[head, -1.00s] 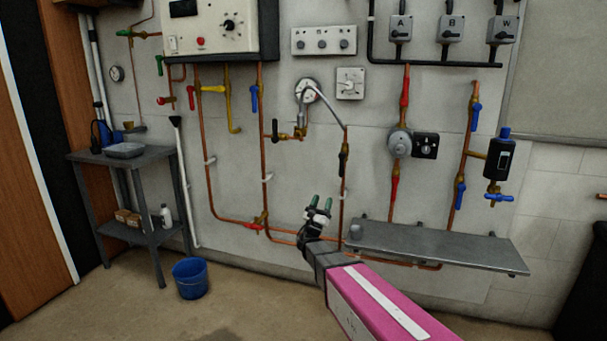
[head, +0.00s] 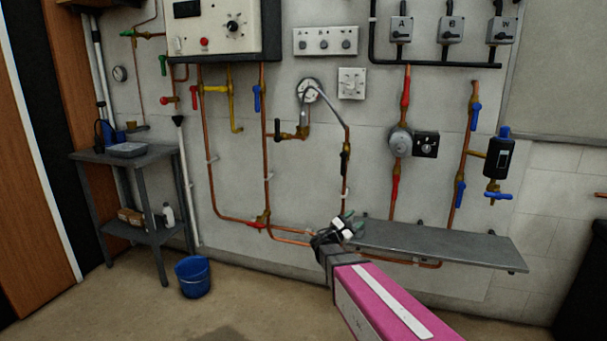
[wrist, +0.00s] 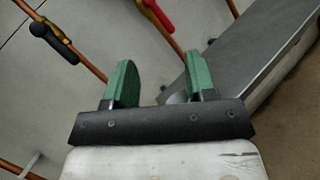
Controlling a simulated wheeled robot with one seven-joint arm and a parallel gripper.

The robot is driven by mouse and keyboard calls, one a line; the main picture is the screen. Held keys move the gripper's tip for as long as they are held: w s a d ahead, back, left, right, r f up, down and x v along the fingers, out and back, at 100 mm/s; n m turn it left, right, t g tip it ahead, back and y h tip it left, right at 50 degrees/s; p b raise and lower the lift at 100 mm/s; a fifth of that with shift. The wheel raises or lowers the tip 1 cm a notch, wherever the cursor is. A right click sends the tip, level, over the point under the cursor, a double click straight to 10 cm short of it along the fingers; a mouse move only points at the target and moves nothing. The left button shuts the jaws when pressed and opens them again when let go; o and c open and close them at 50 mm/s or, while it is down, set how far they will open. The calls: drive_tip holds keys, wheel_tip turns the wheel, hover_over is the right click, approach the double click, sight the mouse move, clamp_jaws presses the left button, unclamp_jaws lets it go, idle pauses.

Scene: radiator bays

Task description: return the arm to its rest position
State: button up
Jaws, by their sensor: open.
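My gripper (head: 349,220) is in front of the left end of the grey wall shelf in the head view, at the end of my pink arm. In the wrist view its two green fingers (wrist: 160,82) stand apart with nothing held between them. Copper pipe and wall show past the fingers. The grey shelf (wrist: 235,60) lies to the right, partly behind the right finger. Part of a small grey round object shows between the fingers, mostly hidden.
Copper pipes with coloured valves run along the wall behind my gripper. A black-handled valve (wrist: 55,42) shows in the wrist view. A grey side table (head: 145,155) and blue bucket (head: 193,277) stand at the left. The floor (head: 265,305) left of my arm is clear.

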drive_tip(key=s+d+f+m+g+y, duration=0.65)
drive_tip(key=s+f+m+g, duration=0.3)
drive_tip(key=s+f, duration=0.2)
drive_tip(key=s+a+f+m+g+y, duration=0.1)
drive_tip(key=s+a+f+m+y, duration=0.1)
drive_tip(key=s+a+m+y, duration=0.1)
drive_tip(key=s+a+f+m+g+y, duration=0.1)
drive_tip(key=s+a+f+m+y, duration=0.2)
drive_tip(key=s+m+y, duration=0.3)
drive_tip(key=s+a+y, duration=0.1)
drive_tip(key=s+y, duration=0.1)
drive_tip(key=s, duration=0.1)
drive_tip(key=shift+a+f+g, duration=0.2)
drive_tip(key=shift+a+g, duration=0.05)
drive_tip(key=shift+g, duration=0.1)
